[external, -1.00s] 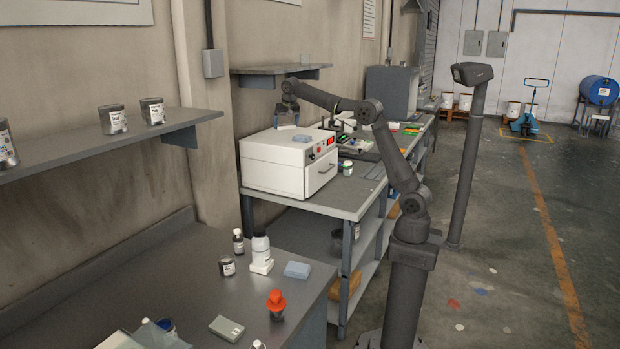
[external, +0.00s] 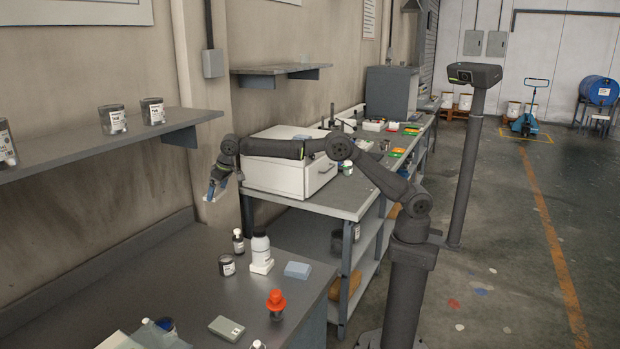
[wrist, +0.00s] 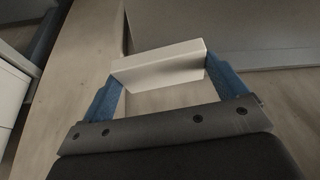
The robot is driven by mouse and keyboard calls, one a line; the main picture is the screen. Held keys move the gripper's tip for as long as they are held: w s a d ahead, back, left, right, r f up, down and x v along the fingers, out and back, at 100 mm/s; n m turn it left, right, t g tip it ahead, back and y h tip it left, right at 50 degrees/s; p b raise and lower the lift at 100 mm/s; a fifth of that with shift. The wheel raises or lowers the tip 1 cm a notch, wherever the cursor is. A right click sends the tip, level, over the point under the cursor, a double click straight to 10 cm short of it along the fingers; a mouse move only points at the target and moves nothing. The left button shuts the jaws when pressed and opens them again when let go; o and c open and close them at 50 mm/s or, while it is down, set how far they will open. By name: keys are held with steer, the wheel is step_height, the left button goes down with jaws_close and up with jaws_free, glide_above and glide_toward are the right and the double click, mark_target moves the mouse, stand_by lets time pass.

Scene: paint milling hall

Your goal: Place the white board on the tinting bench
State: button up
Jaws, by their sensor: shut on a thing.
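The white board (wrist: 158,64) is a flat pale piece held crosswise between the two blue fingertips of my gripper (wrist: 158,76) in the wrist view. In the external view my gripper (external: 214,190) hangs in the air near the wall, left of the white cabinet and above the back of the near grey bench (external: 130,262). Only a small pale bit of the board shows there. A second grey bench (external: 345,203) carries the white cabinet. No label shows which bench is the tinting bench.
On the near bench stand a dark jar (external: 226,265), a white bottle (external: 260,250), a light-blue block (external: 298,270), an orange-topped item (external: 276,303) and a grey flat device (external: 226,328). The white cabinet (external: 270,178) is beside my arm. A wall shelf (external: 110,140) holds tins. The near bench's back left is clear.

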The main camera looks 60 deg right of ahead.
steer(key=s+a+f+n+y, duration=0.1)
steer(key=s+a+f+n, duration=0.15)
steer(key=s+a, duration=0.4)
steer(key=s+a+f+n, duration=0.1)
steer(key=s+a+f, duration=0.25)
steer(key=a, duration=0.65)
steer(key=n+g+y, duration=0.1)
steer(key=n, duration=0.2)
glide_above(211, 291)
steer(key=s, duration=0.1)
step_height(211, 291, down, 6)
steer(key=shift+d+f, duration=0.2)
steer(key=shift+f, duration=1.9)
steer(key=shift+d+f, duration=0.2)
steer(key=shift+f, duration=1.85)
steer(key=shift+f, duration=0.15)
steer(key=o, duration=0.7)
steer(key=v, duration=1.2)
steer(key=shift+d, duration=0.1)
